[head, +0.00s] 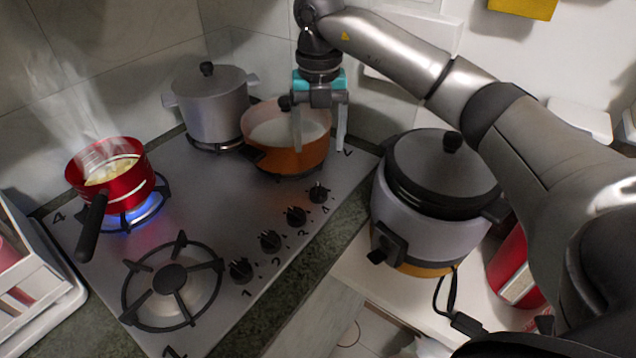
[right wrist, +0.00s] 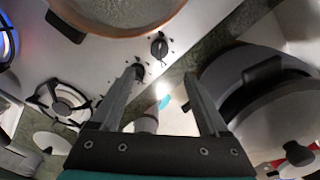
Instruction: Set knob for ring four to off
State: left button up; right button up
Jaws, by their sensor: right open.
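The knob for ring four (head: 319,192) is the rearmost of the row on the right side of the steel hob. It also shows in the right wrist view (right wrist: 158,45), ahead of the fingers. Ring four (head: 127,216) burns with a blue flame under a steaming red pan (head: 114,172) at the left. My right gripper (head: 320,148) is open and empty, pointing down above the hob's rear right part, by the orange pot. In the right wrist view (right wrist: 164,76), its left fingertip overlaps another knob. My left gripper is not in view.
Knobs one (head: 240,270), two (head: 269,241) and three (head: 296,215) line the hob edge. An orange pot (head: 296,157) and a lidded grey pot (head: 210,105) stand at the back. A rice cooker (head: 436,225) stands close on the right. The front ring (head: 170,280) is bare.

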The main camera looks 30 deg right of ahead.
aim_at(318, 188)
notch_tip(318, 188, down, 12)
jog(key=shift+r+b, duration=0.2)
jog(key=shift+b, duration=0.45)
jog(key=shift+c, duration=0.2)
grip_shut()
